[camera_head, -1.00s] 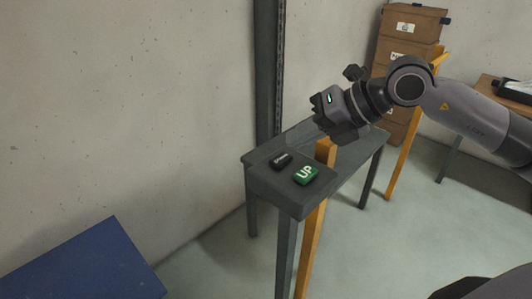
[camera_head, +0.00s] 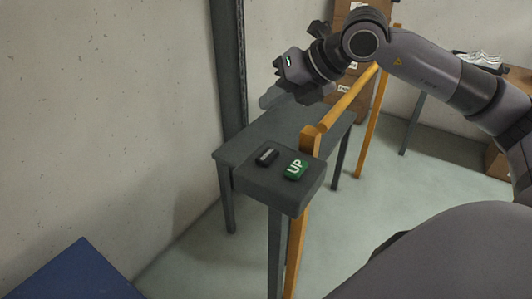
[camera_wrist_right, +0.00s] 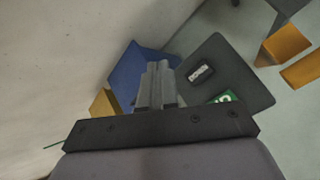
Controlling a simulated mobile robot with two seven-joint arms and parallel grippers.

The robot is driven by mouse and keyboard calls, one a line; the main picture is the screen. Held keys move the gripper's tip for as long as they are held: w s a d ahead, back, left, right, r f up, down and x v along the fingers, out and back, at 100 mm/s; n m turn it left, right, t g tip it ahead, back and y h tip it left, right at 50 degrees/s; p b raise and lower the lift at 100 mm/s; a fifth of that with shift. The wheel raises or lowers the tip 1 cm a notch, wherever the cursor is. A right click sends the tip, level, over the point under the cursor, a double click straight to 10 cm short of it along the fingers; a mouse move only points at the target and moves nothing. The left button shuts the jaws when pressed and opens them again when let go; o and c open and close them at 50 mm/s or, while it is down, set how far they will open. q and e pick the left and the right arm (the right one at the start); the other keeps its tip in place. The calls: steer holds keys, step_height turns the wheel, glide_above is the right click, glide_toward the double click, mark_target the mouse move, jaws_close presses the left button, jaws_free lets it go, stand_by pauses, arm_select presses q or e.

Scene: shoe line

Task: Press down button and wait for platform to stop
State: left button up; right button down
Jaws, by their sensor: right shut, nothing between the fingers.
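A black button (camera_head: 267,156) sits on a dark grey control box (camera_head: 278,189), left of a green button marked UP (camera_head: 295,167). The black button's label is too small to read in the head view. My right gripper (camera_head: 272,98) is shut and empty, above and behind the box, apart from both buttons. In the right wrist view its closed fingers (camera_wrist_right: 158,82) are left of the black button (camera_wrist_right: 201,75), and the green button (camera_wrist_right: 226,97) is partly hidden at the lower edge. My left gripper is not in view.
A grey table (camera_head: 285,125) stands behind the box, beside a yellow rail (camera_head: 348,96). A dark post (camera_head: 228,70) rises along the wall. A blue surface (camera_head: 78,277) is at the lower left. Brown boxes (camera_head: 344,88) stand behind my right arm.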

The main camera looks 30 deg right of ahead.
steer(key=shift+f, duration=0.1)
steer(key=b, duration=0.5)
glide_above(272, 155)
step_height(272, 155, down, 8)
steer(key=shift+r, duration=0.2)
steer(key=shift+f+b, duration=0.3)
steer(key=shift+b, duration=0.15)
steer(key=shift+f, duration=0.2)
stand_by(0.4)
steer(key=shift+b, duration=0.3)
stand_by(0.4)
steer(key=shift+f+b, duration=0.45)
steer(key=shift+b, duration=0.15)
